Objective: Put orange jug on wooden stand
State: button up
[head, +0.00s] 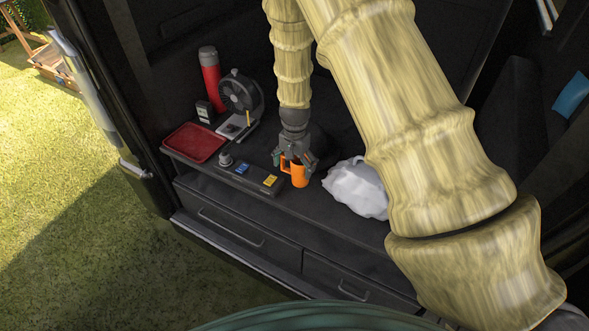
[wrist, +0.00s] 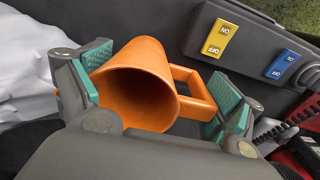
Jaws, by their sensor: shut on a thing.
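The orange jug (head: 299,175) is upright in the head view, at the front edge of the dark shelf, with its handle to the left. My gripper (head: 294,163) is above it and shut on it. In the wrist view the open mouth of the jug (wrist: 143,90) faces me, with teal finger pads on either side, the right one by the handle. I cannot tell whether the jug's base touches the shelf. A wooden structure (head: 55,62) stands on the grass at the far left of the head view; I cannot tell if it is the stand.
A white crumpled bag (head: 356,187) lies right of the jug. A dark switch panel (head: 250,178) with blue and yellow labels is to its left. A red tray (head: 193,144), a red flask (head: 210,78) and a small fan (head: 240,92) are farther left. Open grass lies outside.

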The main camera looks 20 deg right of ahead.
jog(key=shift+f+p, duration=0.35)
jog(key=shift+f, duration=1)
jog(key=o, duration=0.7)
jog(key=shift+f, duration=0.1)
jog(key=shift+r, duration=0.2)
